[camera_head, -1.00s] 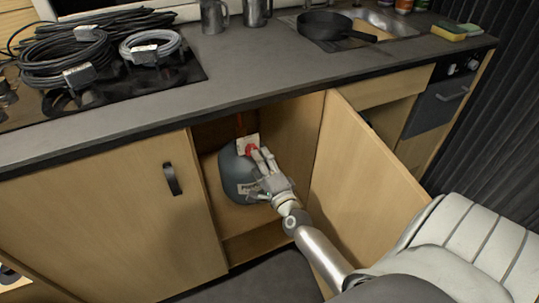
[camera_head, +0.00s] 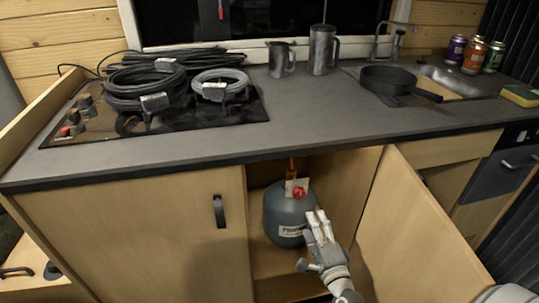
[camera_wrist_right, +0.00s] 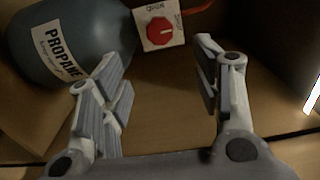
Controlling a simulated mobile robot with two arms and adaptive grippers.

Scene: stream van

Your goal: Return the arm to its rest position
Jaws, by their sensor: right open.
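My right gripper (camera_head: 317,228) is at the mouth of the open cabinet, just right of and in front of the grey propane tank (camera_head: 287,214). In the right wrist view my right gripper (camera_wrist_right: 160,85) has its fingers spread wide, with nothing between them. The tank (camera_wrist_right: 75,35) is at upper left there, behind the left finger. Its red knob (camera_wrist_right: 160,30) sits on a white plate between and beyond the fingertips. The knob also shows in the head view (camera_head: 298,193). My left gripper is not in view.
The open cabinet door (camera_head: 415,235) stands close to the right of my arm. The closed door (camera_head: 135,240) is on the left. The countertop (camera_head: 320,115) overhangs above, with coiled cables (camera_head: 145,85), metal jugs (camera_head: 322,50) and a black pan (camera_head: 390,80) on it.

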